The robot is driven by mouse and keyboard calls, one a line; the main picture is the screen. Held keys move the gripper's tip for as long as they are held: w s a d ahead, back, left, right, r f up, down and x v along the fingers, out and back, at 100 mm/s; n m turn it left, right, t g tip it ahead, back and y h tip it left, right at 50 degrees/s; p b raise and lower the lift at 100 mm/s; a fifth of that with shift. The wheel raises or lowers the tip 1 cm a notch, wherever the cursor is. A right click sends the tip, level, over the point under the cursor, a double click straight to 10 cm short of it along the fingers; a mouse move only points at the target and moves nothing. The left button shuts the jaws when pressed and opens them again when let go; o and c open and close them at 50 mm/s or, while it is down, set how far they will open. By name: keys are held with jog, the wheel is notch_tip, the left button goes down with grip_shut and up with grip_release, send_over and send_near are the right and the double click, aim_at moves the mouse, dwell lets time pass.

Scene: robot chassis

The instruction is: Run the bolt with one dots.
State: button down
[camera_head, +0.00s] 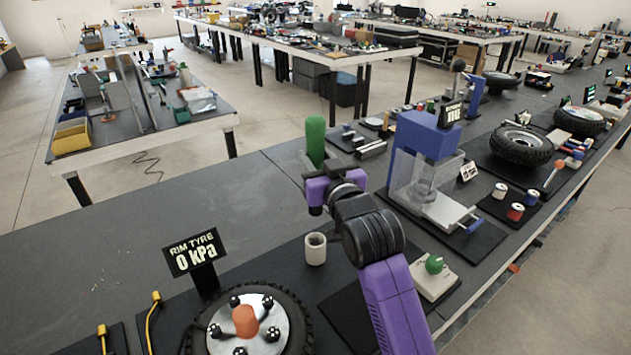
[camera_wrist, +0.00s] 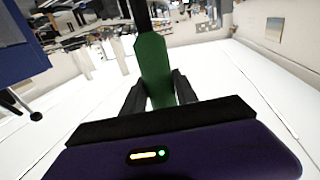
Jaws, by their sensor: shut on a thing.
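My gripper (camera_head: 318,170) is shut on a green-handled tool (camera_head: 315,138), held above the bench. In the wrist view the green handle (camera_wrist: 154,68) sits between the two dark fingers, with a dark shaft beyond it. A wheel (camera_head: 303,318) lies flat at the bottom of the head view, to the lower left of my gripper and apart from it. Its silver rim (camera_head: 256,341) carries several dark bolts, including one at the upper left (camera_head: 235,301) and one at the upper right (camera_head: 268,302). The dots on the bolts are too small to read.
An orange hub piece (camera_head: 245,320) stands at the rim's centre. A sign (camera_head: 194,253) reading "RIM TYRE 0 kPa" stands behind the wheel. A white cylinder (camera_head: 315,249) stands between wheel and arm. A blue press (camera_head: 425,140) stands to the right.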

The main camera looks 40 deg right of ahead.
aim_at(319, 144)
notch_tip(319, 144, up, 4)
jog(key=shift+r, duration=0.1)
notch_tip(319, 144, up, 9)
jog(key=p, duration=0.8)
jog(key=shift+f, duration=0.25)
jog(key=shift+a, duration=0.1)
dwell(1.3)
